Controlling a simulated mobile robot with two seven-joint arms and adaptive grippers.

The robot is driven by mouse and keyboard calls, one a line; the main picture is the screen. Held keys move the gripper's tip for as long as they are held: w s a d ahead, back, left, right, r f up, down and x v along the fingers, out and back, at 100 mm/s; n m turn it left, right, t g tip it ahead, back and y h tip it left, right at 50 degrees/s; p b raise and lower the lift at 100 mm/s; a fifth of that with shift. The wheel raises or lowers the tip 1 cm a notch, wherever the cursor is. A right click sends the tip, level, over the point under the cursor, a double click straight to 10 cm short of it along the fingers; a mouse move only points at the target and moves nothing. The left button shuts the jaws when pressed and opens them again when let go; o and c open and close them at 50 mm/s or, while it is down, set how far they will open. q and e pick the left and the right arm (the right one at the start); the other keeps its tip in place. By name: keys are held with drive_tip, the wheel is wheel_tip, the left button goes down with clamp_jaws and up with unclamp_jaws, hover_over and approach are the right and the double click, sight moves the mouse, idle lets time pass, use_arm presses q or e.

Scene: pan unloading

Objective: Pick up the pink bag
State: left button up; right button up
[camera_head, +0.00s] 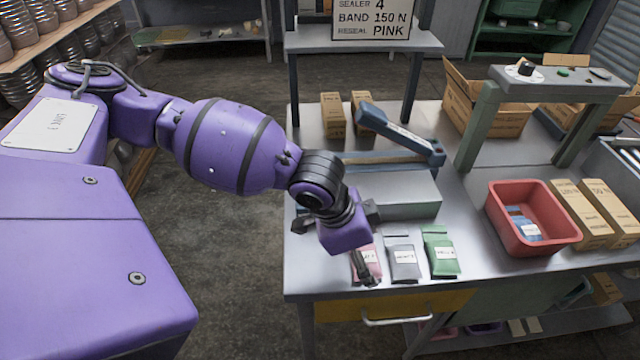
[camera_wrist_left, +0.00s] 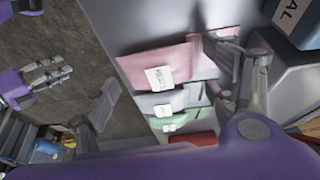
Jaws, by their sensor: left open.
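The pink bag (camera_head: 370,268) lies flat near the table's front edge, first from the left in a row with a grey bag (camera_head: 404,262) and a green bag (camera_head: 441,250). My left gripper (camera_head: 335,252) is over the pink bag's left side and hides much of it. In the left wrist view the pink bag (camera_wrist_left: 135,66), with a white label, shows between the open fingers (camera_wrist_left: 172,92). One finger overlaps the bag's end; I cannot tell whether it touches. A purple and grey hand, apparently my right gripper (camera_wrist_left: 50,78), shows at the left there, its opening unclear.
A sealer with a raised blue arm (camera_head: 402,135) stands behind the bags. A red bin (camera_head: 505,235) with a blue packet is to the right, beside cardboard boxes (camera_head: 585,215). A raised shelf (camera_head: 545,85) stands behind. Table surface is clear between green bag and bin.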

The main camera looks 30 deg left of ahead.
use_arm(q)
drive_tip(key=c, duration=1.3)
use_arm(e)
drive_tip(key=shift+s+f, duration=0.3)
drive_tip(key=shift+s, duration=0.35)
